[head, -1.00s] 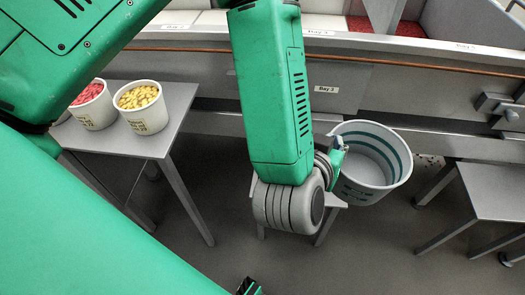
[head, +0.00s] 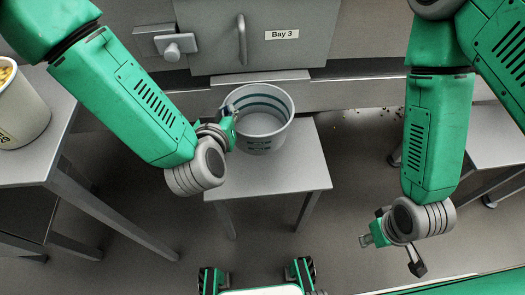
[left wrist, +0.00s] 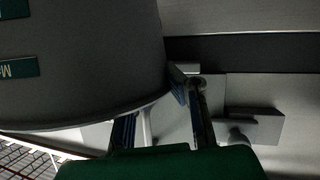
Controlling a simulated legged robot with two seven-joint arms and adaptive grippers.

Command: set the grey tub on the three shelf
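The grey tub (head: 265,135), with teal bands inside, is upright over the small grey shelf (head: 295,172) below the "Bay 3" sign (head: 282,35). I cannot tell whether its base touches the shelf top. My left gripper (head: 231,122) is at the tub's left rim and appears shut on its wall. In the left wrist view the tub (left wrist: 80,70) fills the upper left, with the fingers (left wrist: 160,115) at its edge. My right gripper (head: 392,252) is open and empty over the floor at the right, away from the tub.
A tub of yellow candy (head: 22,112) stands on a grey table (head: 40,165) at the left. Another grey table (head: 495,140) stands at the right. Behind the shelf is a grey panel with a handle (head: 242,38) and a knob (head: 173,50).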

